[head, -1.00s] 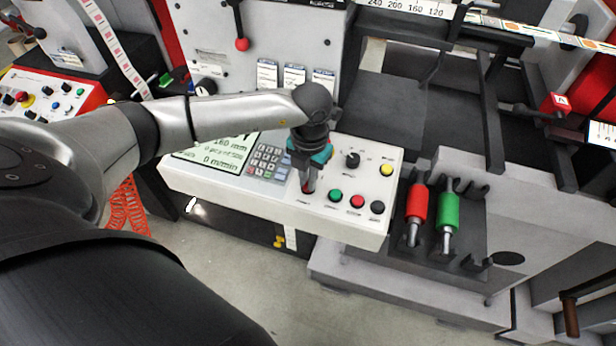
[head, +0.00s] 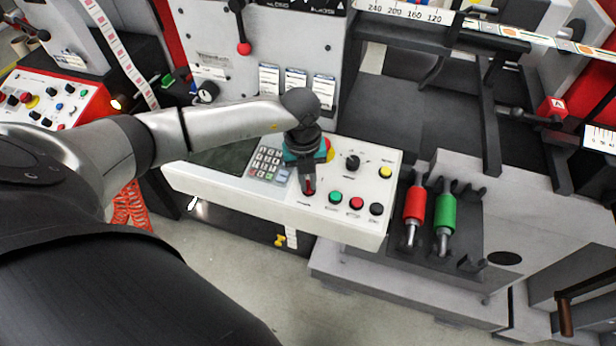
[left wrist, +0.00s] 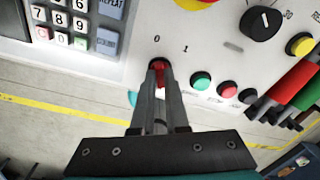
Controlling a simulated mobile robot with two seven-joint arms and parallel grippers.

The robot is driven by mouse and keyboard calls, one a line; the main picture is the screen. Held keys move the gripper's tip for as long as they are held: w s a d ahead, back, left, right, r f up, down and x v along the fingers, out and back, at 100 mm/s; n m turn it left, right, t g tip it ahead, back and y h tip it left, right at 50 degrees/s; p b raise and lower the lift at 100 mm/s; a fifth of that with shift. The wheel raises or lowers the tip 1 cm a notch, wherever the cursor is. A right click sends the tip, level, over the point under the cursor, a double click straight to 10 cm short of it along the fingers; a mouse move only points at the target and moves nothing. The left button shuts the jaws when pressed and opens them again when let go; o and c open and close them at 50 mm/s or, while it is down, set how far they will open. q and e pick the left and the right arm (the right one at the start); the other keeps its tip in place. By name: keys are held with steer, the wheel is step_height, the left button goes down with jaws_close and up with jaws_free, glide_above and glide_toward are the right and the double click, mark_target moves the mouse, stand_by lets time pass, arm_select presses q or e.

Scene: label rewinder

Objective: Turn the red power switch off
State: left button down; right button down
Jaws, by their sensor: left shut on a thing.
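The red power switch (left wrist: 158,67) is on the white control panel (head: 240,202), just below the printed marks 0 and 1. It also shows in the head view (head: 309,184), partly covered by my fingers. My left gripper (left wrist: 158,75) is shut on the switch, with its fingertips close to the panel. In the left wrist view the visible red part lies just below the 0, but the fingers hide most of the knob. The panel display (head: 225,157) is dark. My right gripper is in neither view.
Right of the switch are green (head: 335,197), red (head: 356,203) and black (head: 376,209) buttons. A black selector knob (head: 352,163) and a yellow button (head: 385,172) sit above them. A keypad (head: 268,163) is to the left. Red (head: 415,203) and green (head: 446,210) rollers stand farther right.

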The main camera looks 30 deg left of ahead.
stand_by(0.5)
arm_select(q)
steer(key=c, duration=0.9)
jaws_free()
steer(key=r, duration=1.5)
steer(key=shift+s+a+r, duration=0.15)
steer(key=shift+s+a, duration=0.15)
steer(key=shift+a, duration=0.1)
